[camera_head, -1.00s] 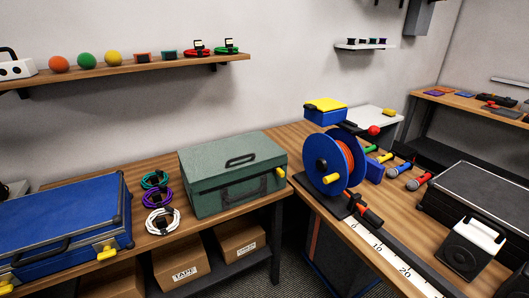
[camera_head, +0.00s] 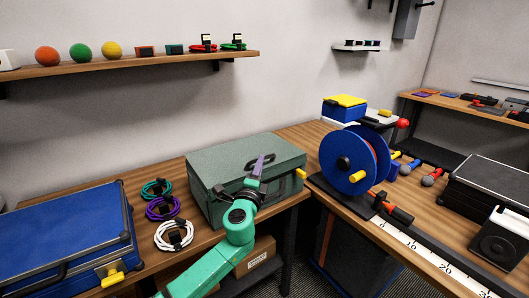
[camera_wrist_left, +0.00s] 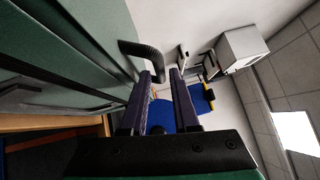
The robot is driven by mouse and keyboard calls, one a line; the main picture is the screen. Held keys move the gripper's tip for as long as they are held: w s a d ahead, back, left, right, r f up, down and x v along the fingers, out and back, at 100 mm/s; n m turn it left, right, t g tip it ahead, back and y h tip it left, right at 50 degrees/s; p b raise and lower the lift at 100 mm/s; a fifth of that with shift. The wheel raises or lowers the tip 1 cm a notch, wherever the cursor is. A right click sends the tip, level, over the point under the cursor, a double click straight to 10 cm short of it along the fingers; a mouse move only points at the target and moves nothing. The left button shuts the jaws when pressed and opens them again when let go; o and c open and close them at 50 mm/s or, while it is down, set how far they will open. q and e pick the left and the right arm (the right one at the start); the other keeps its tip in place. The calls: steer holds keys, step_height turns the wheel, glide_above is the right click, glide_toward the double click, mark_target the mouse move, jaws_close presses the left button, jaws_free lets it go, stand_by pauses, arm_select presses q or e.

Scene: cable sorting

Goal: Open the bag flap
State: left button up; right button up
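The bag is a green case (camera_head: 208,187) on the wooden bench in the head view, with its lid down. A yellow latch (camera_head: 300,174) shows at its right end. My left gripper (camera_head: 263,160) is over the front part of the lid, where it covers the top handle. In the left wrist view the green lid (camera_wrist_left: 85,35) fills the left side. The black ribbed handle (camera_wrist_left: 140,50) curves toward the fingertips, and its end shows at the gap between them. The fingers of my left gripper (camera_wrist_left: 163,75) are apart. Firm contact cannot be told. My right gripper is not in view.
A blue case (camera_head: 65,230) and coiled cables (camera_head: 174,235) lie left of the green case. A blue cable reel (camera_head: 348,165) stands close on its right. A shelf (camera_head: 130,68) with small items hangs on the wall above. Cardboard boxes (camera_head: 258,255) sit below.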

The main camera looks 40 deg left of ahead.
mark_target(264, 163)
arm_select(q)
steer(key=x, duration=0.6)
steer(key=shift+w+a, duration=0.15)
steer(key=shift+w, duration=0.2)
steer(key=shift+s, duration=0.1)
jaws_close()
stand_by(0.8)
